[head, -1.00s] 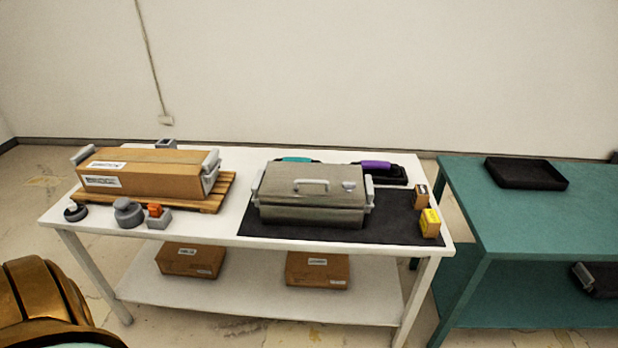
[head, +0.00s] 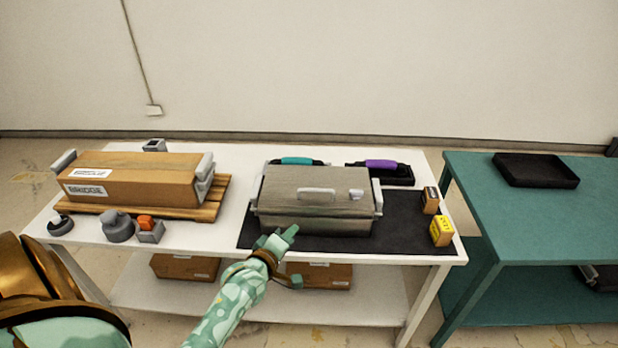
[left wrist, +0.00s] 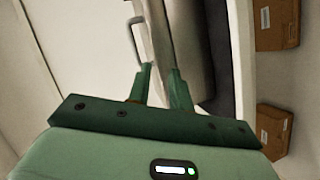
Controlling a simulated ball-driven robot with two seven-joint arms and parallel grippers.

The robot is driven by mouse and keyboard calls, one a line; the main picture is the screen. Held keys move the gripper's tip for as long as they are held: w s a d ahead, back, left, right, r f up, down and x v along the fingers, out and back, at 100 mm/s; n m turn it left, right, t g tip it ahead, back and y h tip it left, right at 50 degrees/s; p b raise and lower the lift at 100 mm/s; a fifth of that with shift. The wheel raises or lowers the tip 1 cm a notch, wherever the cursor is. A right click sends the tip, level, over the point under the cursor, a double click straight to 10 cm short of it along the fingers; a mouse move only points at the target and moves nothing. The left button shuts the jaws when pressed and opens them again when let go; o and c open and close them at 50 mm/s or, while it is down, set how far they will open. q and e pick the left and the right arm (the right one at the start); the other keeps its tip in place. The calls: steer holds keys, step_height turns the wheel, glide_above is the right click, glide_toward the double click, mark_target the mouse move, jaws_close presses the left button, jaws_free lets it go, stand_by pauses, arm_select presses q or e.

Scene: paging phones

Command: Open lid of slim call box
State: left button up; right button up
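The slim call box is a long grey metal box (head: 315,220) on a dark mat (head: 410,228) at the right half of the white table. Its lid (head: 285,190) is down, with a light handle (head: 317,194) and a small light fitting on top. Light grey brackets flank its ends. My left gripper (head: 294,258) is in front of the box's front left side, its fingers apart with nothing between them. In the left wrist view the open fingers (left wrist: 162,82) point toward the box, and the lid handle (left wrist: 136,42) shows beyond them. My right gripper is out of view.
A cardboard box (head: 130,179) lies on a wooden pallet (head: 215,205) at left. Small grey parts stand before it. Teal-handled and purple-handled (head: 381,164) items lie behind the call box; a yellow box (head: 441,231) stands right. A teal table (head: 540,225) adjoins.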

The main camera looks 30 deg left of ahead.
mark_target(314, 191)
arm_select(q)
step_height(314, 191, up, 4)
steer(key=w+a+n+t, duration=0.1)
steer(key=w+n, duration=0.1)
steer(key=n, duration=0.3)
steer(key=b+x, duration=0.5)
steer(key=x, duration=1)
steer(key=shift+r, duration=0.1)
steer(key=shift+w, duration=0.2)
steer(key=shift+w+r, duration=0.1)
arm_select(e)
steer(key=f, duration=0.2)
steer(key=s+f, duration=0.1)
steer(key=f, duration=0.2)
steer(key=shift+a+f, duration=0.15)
arm_select(q)
jaws_close()
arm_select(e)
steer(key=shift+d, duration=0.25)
